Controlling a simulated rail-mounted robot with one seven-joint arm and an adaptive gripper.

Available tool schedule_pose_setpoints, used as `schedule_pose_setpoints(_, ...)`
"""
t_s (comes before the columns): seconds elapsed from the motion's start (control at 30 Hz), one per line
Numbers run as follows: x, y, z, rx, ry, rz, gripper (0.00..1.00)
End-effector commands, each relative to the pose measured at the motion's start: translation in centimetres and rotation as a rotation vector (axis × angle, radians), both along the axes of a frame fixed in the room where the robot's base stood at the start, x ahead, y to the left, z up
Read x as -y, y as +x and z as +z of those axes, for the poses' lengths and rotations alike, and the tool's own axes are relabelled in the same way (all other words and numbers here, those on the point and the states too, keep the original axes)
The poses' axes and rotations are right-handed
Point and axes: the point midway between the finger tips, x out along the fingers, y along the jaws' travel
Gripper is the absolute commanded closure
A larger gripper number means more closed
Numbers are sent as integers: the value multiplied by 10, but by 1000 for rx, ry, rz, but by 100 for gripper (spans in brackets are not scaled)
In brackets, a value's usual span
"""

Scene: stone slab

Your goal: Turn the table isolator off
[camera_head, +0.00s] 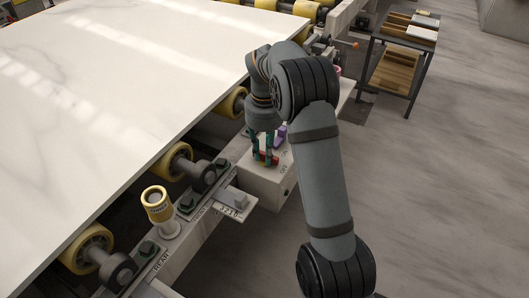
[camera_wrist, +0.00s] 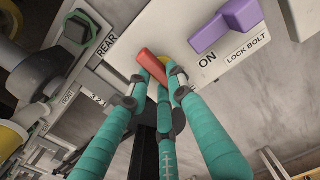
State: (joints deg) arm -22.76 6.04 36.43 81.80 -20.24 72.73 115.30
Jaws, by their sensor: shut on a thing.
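The table isolator is a red handle (camera_wrist: 149,64) with a bit of yellow behind it, on a pale box (camera_head: 262,184) at the slab table's edge. ON shows beside it in the wrist view; the head view shows small ON and OFF lettering on the box. My gripper (camera_wrist: 158,82) has teal fingers, shut around the red handle, with the fingertips covering part of it. In the head view my gripper (camera_head: 265,146) reaches down to the box, and a little red shows at its tips. The handle's exact pointing is partly hidden by the fingers.
A purple lock bolt handle (camera_wrist: 226,25) sits close beside the isolator on the same box. The white stone slab (camera_head: 120,80) lies on yellow rollers (camera_head: 176,161) to the left. A yellow-topped post (camera_head: 157,204) stands nearer the camera. Open floor is at right, with a shelved cart (camera_head: 398,55) behind.

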Motion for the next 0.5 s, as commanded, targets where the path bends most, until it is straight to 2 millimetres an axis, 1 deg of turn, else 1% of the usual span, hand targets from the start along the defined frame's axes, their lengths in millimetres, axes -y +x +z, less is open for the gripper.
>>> schedule_pose_setpoints(0.07, 1, 1, 1, 2, 1, -4, 100)
schedule_pose_setpoints(0.1, 1, 1, 1, 2, 1, -4, 79)
schedule_pose_setpoints(0.4, 0, 0, 0, 0, 1, -1, 61)
schedule_pose_setpoints(0.5, 0, 0, 0, 0, 1, -1, 60)
